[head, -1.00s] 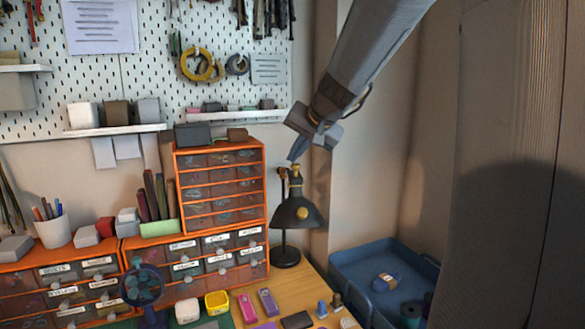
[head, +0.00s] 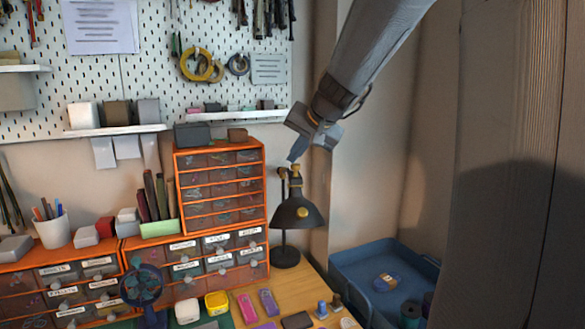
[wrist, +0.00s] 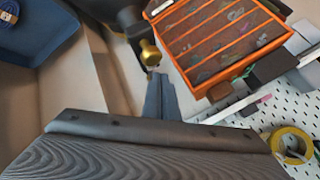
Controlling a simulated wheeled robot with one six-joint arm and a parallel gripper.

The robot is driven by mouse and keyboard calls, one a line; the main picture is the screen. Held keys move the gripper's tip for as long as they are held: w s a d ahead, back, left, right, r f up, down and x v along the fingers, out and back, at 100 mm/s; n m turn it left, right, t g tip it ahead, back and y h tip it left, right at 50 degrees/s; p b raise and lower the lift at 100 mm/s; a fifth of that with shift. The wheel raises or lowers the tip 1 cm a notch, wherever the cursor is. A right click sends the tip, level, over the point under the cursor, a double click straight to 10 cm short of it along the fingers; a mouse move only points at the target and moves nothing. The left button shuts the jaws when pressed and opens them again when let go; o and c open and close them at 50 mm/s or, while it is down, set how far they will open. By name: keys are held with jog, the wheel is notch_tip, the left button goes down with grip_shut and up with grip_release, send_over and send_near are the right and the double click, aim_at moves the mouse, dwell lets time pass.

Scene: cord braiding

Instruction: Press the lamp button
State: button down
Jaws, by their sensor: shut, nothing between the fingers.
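The black desk lamp (head: 297,214) stands on the wooden desk, beside the orange drawer cabinet. A round yellow button-like disc (head: 302,212) sits on the front of its shade. A brass knob (head: 295,172) is at the top of the lamp, and a brass part also shows in the wrist view (wrist: 150,53). My gripper (head: 292,158) is shut and empty, pointing down just above the lamp's top. In the wrist view its fingertips (wrist: 158,76) end close to the brass part; I cannot tell whether they touch. The yellow disc is not clearly visible there.
The orange drawer cabinet (head: 221,190) stands close left of the lamp. A blue tray (head: 350,268) is at the lower right. The pegboard (head: 150,60) with a shelf (head: 235,117) is behind. Small items lie on the desk (head: 289,284) in front of the lamp.

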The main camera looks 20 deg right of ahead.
jog(key=shift+f, duration=0.15)
dwell(0.3)
jog(key=shift+f+b, duration=0.35)
jog(key=shift+b, duration=0.2)
jog(key=shift+r, duration=0.15)
jog(key=shift+r+p, duration=0.3)
jog(key=shift+r, duration=0.05)
notch_tip(320, 180, up, 6)
jog(key=p, duration=0.4)
jog(key=shift+p, duration=0.3)
dwell(0.4)
